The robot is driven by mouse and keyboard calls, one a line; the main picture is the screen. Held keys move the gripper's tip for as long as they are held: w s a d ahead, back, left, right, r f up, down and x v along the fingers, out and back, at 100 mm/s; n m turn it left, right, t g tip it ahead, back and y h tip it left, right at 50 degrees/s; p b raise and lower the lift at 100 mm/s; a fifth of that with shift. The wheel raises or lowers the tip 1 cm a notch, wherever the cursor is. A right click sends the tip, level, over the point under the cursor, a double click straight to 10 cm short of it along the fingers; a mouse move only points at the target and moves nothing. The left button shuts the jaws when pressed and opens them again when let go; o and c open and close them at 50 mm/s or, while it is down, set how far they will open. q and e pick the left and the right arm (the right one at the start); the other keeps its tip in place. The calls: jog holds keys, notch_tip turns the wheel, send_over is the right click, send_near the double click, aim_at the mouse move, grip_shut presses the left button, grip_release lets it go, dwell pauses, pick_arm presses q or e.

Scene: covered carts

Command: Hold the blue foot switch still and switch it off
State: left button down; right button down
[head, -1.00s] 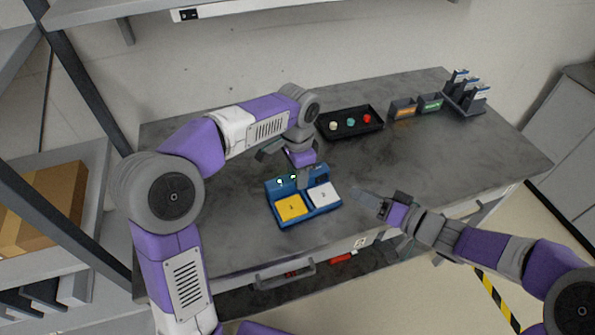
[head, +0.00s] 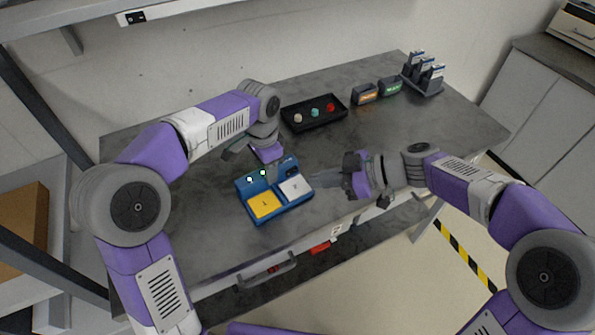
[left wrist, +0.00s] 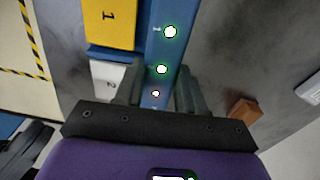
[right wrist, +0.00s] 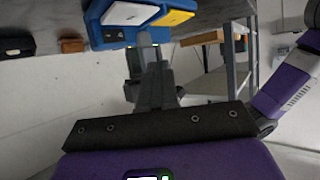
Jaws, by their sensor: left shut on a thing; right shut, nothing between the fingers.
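The blue foot switch (head: 277,210) sits on the grey table, with a yellow pedal marked 1 (head: 263,205) and a white pedal marked 2 (head: 295,188). In the left wrist view its blue back strip (left wrist: 160,50) carries two green lights and a small orange-red one. My left gripper (head: 272,172) is shut on the back part of the switch, its fingers on either side of the strip. My right gripper (head: 318,180) is shut and empty, its tips close to the white pedal's right side. The right wrist view shows the switch (right wrist: 110,38) just beyond the fingertips; contact cannot be told.
A black tray (head: 300,126) with white, teal and red knobs stands behind the switch. Orange-labelled (head: 364,94) and green-labelled (head: 390,87) bins and a rack (head: 425,78) stand at the back right.

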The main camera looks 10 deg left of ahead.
jog(key=shift+w+d+r+n+h, duration=0.45)
jog(key=shift+n+h, duration=0.45)
jog(key=shift+n, duration=0.55)
jog(key=shift+w+d+r+n+h, duration=0.2)
jog(key=shift+d+r+n+h, duration=0.55)
jog(key=shift+n, duration=0.75)
jog(key=shift+w+d+r+n+h, duration=0.35)
jog(key=shift+n+h, duration=0.7)
jog(key=shift+n, duration=0.4)
send_near(298, 181)
jog(key=s+a+f, duration=0.1)
jog(key=f, duration=0.1)
jog(key=s+a+f, duration=0.1)
jog(key=shift+s+a+f, duration=0.2)
jog(key=shift+s+f, duration=0.15)
jog(key=shift+f, duration=0.05)
jog(key=w+a, duration=0.2)
jog(key=shift+a+f, duration=0.3)
jog(key=shift+f, duration=0.05)
jog(key=shift+w+a, duration=0.45)
